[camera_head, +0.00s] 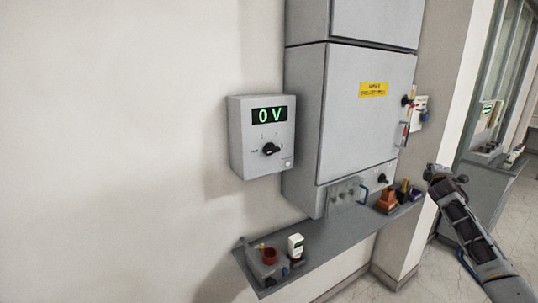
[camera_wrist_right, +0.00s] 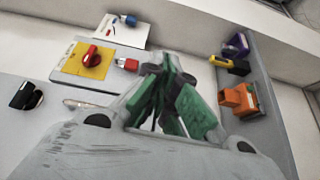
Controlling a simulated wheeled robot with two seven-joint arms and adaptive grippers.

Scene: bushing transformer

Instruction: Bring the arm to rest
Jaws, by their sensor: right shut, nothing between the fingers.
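My right arm comes in from the lower right in the head view. Its gripper (camera_head: 440,175) is in the air to the right of the grey cabinet (camera_head: 365,110), apart from it. In the right wrist view the gripper (camera_wrist_right: 168,68) has its green-padded fingers drawn together, with nothing between them. My left gripper is not in either view.
A grey box (camera_head: 262,160) on the wall reads "0 V" above a black knob. A narrow grey shelf (camera_head: 335,238) below holds several small items, including an orange block (camera_head: 387,200). A red rotary switch (camera_wrist_right: 92,57) sits on a yellow plate. Open floor lies right of the shelf.

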